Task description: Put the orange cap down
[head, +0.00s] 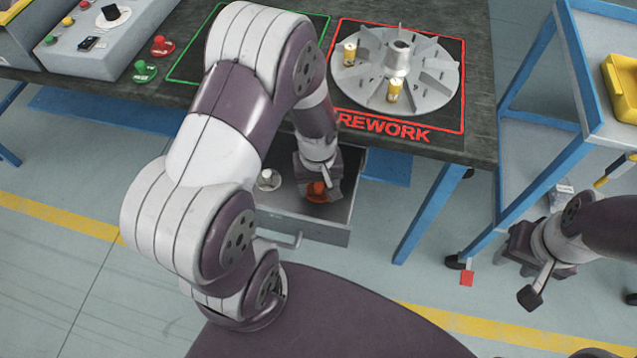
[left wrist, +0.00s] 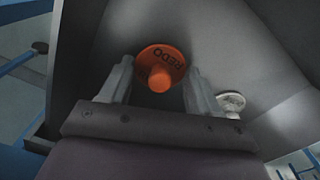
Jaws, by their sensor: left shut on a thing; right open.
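The orange cap (head: 316,190) is inside the open drawer (head: 340,236) under the bench. In the left wrist view the orange cap (left wrist: 160,68) shows a round flange marked "REDO" and a central knob. My left gripper (head: 318,186) reaches down into the drawer and is shut on the cap; its two fingers stand on either side of it in the left wrist view (left wrist: 158,85). Whether the cap touches the drawer floor I cannot tell. My right gripper (head: 526,266) is open and empty, low at the right, away from the bench.
A white cap (head: 268,180) lies in the drawer to the left of my gripper. On the bench, a finned grey impeller (head: 437,78) with two yellow-banded cylinders sits in the red "REWORK" square. Red and green knobs (head: 146,71) stand at left. A blue-framed cart (head: 590,70) is at right.

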